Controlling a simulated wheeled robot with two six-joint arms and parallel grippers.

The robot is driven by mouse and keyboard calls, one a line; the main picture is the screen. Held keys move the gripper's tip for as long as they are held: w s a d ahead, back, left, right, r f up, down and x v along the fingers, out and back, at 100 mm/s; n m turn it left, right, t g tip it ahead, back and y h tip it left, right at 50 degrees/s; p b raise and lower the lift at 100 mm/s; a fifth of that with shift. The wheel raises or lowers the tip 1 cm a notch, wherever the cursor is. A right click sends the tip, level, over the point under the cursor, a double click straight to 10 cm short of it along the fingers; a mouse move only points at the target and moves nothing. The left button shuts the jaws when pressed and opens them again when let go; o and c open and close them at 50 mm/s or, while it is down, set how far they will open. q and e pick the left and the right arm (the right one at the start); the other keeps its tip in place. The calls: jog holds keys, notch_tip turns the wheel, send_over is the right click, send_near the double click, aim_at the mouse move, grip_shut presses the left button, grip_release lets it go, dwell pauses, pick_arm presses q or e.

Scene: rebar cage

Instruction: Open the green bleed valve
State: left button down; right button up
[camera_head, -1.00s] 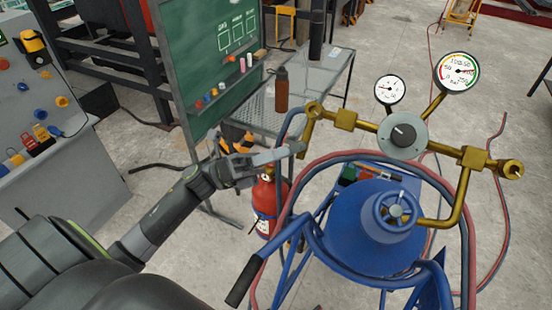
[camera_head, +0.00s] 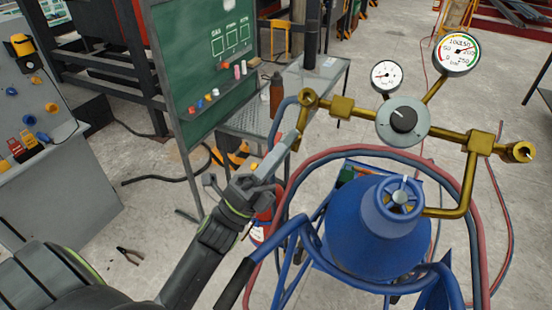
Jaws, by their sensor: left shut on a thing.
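The brass manifold (camera_head: 455,141) runs across the upper right. Its left end has a short brass pipe (camera_head: 301,120) pointing down. My left gripper (camera_head: 286,145) reaches up to the lower end of this pipe. Its fingers are shut on a small part there, which they mostly hide. I see no clearly green bleed valve, and cannot tell whether the gripped part is it. A grey regulator knob (camera_head: 403,120) sits mid-manifold, below a small gauge (camera_head: 386,76) and a larger gauge (camera_head: 456,55). My right gripper is not in view.
A blue cylinder (camera_head: 370,235) with a blue handwheel (camera_head: 400,198) stands below, ringed by red and blue hoses (camera_head: 470,225). A cart's black handle (camera_head: 235,284) is near my forearm. Pliers (camera_head: 129,255) lie on the floor. A brown bottle (camera_head: 277,95) stands on a bench behind.

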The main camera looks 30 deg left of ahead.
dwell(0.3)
pick_arm(q)
jog(key=c, duration=1.5)
grip_release()
jog(key=shift+c, duration=0.2)
